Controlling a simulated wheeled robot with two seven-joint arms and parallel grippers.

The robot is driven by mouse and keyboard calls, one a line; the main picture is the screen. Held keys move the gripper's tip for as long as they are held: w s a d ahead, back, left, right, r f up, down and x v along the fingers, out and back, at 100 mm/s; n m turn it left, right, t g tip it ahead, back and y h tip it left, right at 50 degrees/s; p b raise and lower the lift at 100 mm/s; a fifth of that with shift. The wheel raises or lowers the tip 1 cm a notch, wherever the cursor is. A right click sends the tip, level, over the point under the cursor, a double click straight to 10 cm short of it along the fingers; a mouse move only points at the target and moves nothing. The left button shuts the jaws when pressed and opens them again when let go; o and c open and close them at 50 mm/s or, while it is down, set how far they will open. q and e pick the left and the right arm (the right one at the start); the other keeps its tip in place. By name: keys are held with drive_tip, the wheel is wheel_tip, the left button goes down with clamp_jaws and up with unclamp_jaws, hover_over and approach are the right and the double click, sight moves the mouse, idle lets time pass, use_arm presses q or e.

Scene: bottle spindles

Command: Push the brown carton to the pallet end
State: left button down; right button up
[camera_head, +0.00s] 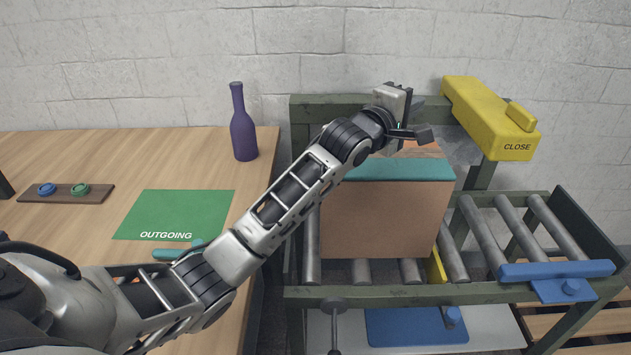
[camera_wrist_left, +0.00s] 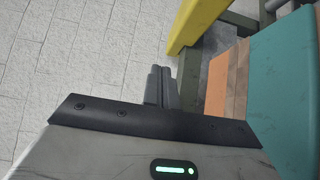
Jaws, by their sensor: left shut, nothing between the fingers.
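The brown carton (camera_head: 385,220) stands upright on the roller conveyor, with a teal band along its top edge. Its top also shows orange and wood-toned strips, and the teal part fills the right of the left wrist view (camera_wrist_left: 285,90). My left gripper (camera_head: 402,90) is over the far side of the carton's top, near the conveyor's back rail. In the left wrist view its fingers (camera_wrist_left: 162,88) are together and empty, left of the carton. My forearm hides part of the carton's left edge. Wooden pallet slats (camera_head: 600,322) show at the lower right.
A yellow block marked CLOSE (camera_head: 490,115) sits at the back right, above the rollers (camera_head: 510,235). A blue handle piece (camera_head: 555,271) is on the front rail. The wooden table at left holds a purple bottle (camera_head: 243,130) and a green OUTGOING mat (camera_head: 175,213).

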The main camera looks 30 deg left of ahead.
use_arm(q)
drive_tip(key=shift+w+f, duration=0.3)
drive_tip(key=shift+f, duration=0.5)
drive_tip(key=shift+a, duration=0.2)
drive_tip(key=s+a+p, duration=0.1)
drive_tip(key=s+a, duration=0.5)
drive_tip(key=a, duration=0.3)
drive_tip(key=s+a+p, duration=0.1)
drive_tip(key=s+a, duration=0.4)
drive_tip(key=a, duration=0.4)
wheel_tip(320, 180, down, 15)
drive_tip(key=d+b, duration=0.1)
drive_tip(key=shift+w+d+r+b, duration=0.15)
drive_tip(key=shift+w+d+b, duration=0.1)
drive_tip(key=shift+b, duration=0.1)
use_arm(e)
drive_tip(key=shift+w+a, duration=0.1)
drive_tip(key=shift+w, duration=0.2)
drive_tip(key=shift+f, duration=0.1)
